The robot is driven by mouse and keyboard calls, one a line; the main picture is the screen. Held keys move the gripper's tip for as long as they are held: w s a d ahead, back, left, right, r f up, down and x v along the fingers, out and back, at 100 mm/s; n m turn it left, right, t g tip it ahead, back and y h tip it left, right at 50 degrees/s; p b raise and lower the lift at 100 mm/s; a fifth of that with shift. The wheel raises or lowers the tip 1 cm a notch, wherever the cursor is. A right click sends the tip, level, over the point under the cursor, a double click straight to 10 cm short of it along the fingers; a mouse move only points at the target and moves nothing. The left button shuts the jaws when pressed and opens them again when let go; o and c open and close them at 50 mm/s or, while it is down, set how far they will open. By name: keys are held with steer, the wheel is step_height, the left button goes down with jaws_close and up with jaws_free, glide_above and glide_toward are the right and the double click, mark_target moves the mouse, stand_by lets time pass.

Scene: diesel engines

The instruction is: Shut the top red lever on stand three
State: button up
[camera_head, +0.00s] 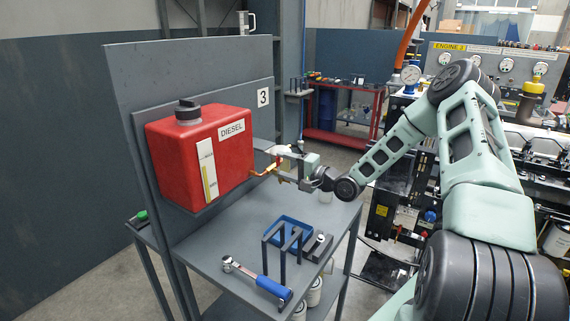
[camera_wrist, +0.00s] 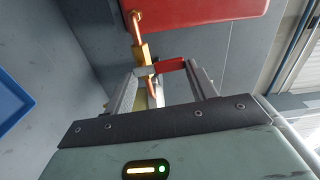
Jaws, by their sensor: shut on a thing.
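The red diesel tank (camera_head: 200,155) hangs on the grey panel of stand three, marked by a "3" sign (camera_head: 263,97). A brass valve and pipe (camera_head: 262,173) come out of the tank's lower right side; the valve (camera_wrist: 142,52) also shows in the wrist view. The red lever (camera_wrist: 171,65) sits at the valve, between my finger ends and crosswise to them. My gripper (camera_head: 272,156) is at the valve, with its fingers around the lever and shut on it. In the head view the fingers hide most of the lever.
Below is the grey stand table (camera_head: 225,225) with a blue tray (camera_head: 290,232), a black rack (camera_head: 283,250) and a blue-handled ratchet (camera_head: 258,280). An engine bench with gauges stands at the right, behind my arm. A red cart (camera_head: 345,140) is at the back.

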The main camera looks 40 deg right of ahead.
steer(key=shift+d+m, duration=0.15)
steer(key=shift+m, duration=0.35)
steer(key=o, duration=1)
steer(key=b+v, duration=0.4)
steer(key=v, duration=1.3)
steer(key=shift+s, duration=0.15)
